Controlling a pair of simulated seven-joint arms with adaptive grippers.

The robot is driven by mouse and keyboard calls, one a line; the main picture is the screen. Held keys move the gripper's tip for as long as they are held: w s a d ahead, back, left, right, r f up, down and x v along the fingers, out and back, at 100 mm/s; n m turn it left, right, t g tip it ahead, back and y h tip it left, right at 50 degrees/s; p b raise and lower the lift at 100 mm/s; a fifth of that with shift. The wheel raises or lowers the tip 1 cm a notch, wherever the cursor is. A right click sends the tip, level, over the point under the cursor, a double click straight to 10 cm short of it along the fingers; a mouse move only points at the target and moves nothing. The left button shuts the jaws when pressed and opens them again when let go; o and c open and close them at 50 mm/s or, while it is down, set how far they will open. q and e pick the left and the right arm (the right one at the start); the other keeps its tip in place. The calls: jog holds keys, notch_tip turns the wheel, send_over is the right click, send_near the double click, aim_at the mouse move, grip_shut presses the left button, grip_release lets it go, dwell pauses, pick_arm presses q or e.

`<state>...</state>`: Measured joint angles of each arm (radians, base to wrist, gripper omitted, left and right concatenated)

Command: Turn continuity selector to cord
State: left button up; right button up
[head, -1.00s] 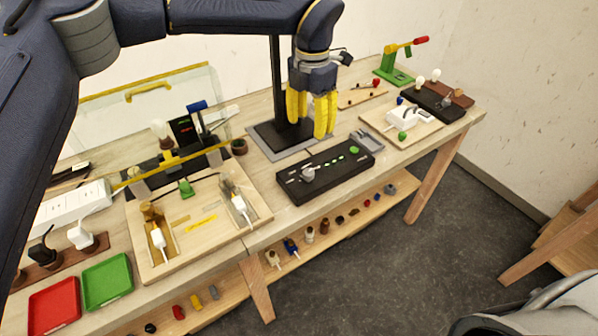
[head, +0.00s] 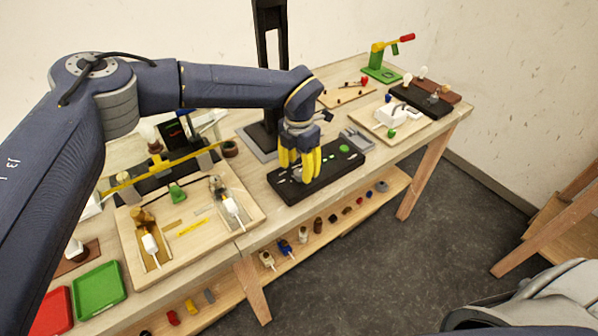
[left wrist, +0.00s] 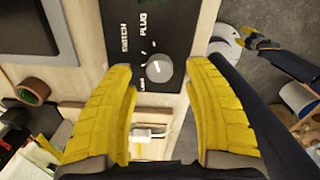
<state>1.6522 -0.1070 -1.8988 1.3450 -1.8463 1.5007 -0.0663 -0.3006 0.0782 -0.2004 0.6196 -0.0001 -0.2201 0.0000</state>
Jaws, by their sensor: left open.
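In the head view the black box (head: 335,170) lies near the table's front edge, and my gripper hides the knob. My left gripper (head: 299,172) is open, pointing down over the box's left end. In the left wrist view the knob appears between its fingertips, with no visible contact. My right gripper (left wrist: 250,38) appears small at upper right, its opening unclear.
A green button (head: 344,149) is on the box's right part. A wooden board with sockets (head: 185,250) lies left of it. A black stand (head: 262,130) rises behind, and a small grey tray (head: 356,138) lies to the right.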

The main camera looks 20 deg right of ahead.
pick_arm(q)
jog(key=shift+f, duration=1.05)
grip_shut()
